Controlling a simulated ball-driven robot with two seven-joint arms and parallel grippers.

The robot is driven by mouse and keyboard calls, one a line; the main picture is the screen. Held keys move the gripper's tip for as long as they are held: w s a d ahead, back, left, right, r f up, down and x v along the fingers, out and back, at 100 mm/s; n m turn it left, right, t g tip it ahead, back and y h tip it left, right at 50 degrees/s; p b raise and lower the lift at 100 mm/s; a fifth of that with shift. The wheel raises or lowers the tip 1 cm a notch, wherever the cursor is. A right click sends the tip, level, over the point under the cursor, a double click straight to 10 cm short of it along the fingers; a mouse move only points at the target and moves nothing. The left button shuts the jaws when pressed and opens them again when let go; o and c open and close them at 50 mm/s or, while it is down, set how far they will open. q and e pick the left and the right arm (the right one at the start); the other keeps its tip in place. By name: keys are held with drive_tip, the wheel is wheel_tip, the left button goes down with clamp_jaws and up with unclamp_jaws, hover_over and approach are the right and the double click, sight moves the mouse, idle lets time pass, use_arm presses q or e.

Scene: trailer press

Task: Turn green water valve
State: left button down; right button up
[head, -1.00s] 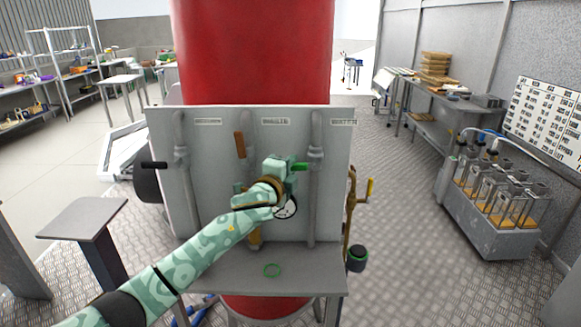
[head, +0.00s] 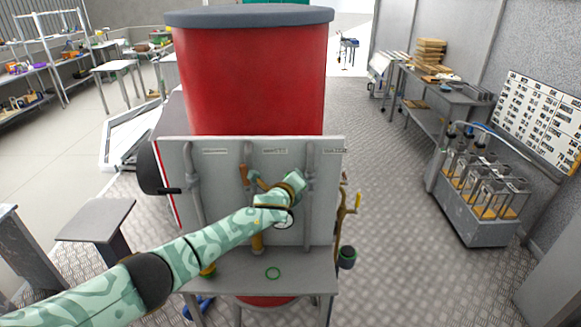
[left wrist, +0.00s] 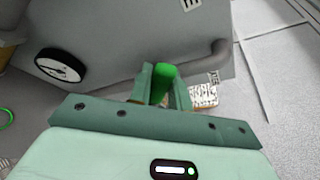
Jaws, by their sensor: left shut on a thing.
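The green valve handle (left wrist: 162,83) shows in the left wrist view between the two fingers of my left gripper (left wrist: 160,88), which is shut on it. In the head view my left gripper (head: 300,180) is in front of the right vertical pipe (head: 309,215) of the grey panel (head: 225,205). There the gripper hides the green handle. My right gripper is not in view.
A round gauge (head: 284,224) is just below my left wrist; it also shows in the left wrist view (left wrist: 60,66). A red tank (head: 250,85) stands behind.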

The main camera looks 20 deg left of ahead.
sight(309, 190)
use_arm(q)
drive_tip(key=m+p, duration=0.1)
drive_tip(key=d+r+m+y+p, duration=0.1)
drive_tip(key=p, duration=0.1)
drive_tip(key=shift+w+d+r+g, duration=0.15)
drive_tip(key=shift+r+g, duration=0.15)
drive_tip(key=shift+g, duration=0.1)
drive_tip(key=shift+w+d+r+m+y+p, duration=0.1)
drive_tip(key=shift+d+m+y+p, duration=0.25)
drive_tip(key=shift+m+p, duration=0.3)
drive_tip(key=shift+w+d+m+g+y, duration=0.1)
drive_tip(key=shift+d+m+g+y, duration=0.25)
drive_tip(key=shift+d+m+g, duration=0.1)
drive_tip(key=shift+w+d+r+m+y, duration=0.15)
drive_tip(key=shift+d+m+y, duration=0.35)
drive_tip(key=shift+m, duration=0.3)
drive_tip(key=shift+d, duration=0.1)
drive_tip(key=c, duration=1.3)
unclamp_jaws()
